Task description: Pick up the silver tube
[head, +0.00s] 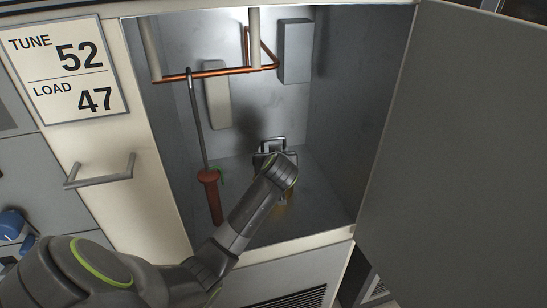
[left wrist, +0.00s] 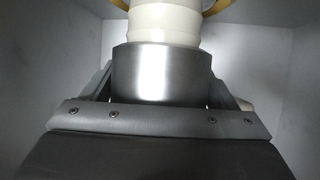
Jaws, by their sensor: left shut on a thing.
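The silver tube (left wrist: 161,76) fills the middle of the left wrist view, a smooth metal cylinder with a cream-white ribbed section (left wrist: 162,22) beyond it. My left gripper (left wrist: 160,92) is shut on it, one finger on each side. In the head view my left gripper (head: 272,148) is inside the open cabinet, near its back wall and above its floor. There my gripper and wrist hide most of the tube. I cannot tell whether the tube touches anything beneath. My right gripper is not in view.
A hook rod with a red-brown handle (head: 210,194) hangs from a copper pipe (head: 205,74) left of my arm. A grey box (head: 295,51) and a pale block (head: 217,95) are on the back wall. The cabinet door (head: 455,150) stands open at right.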

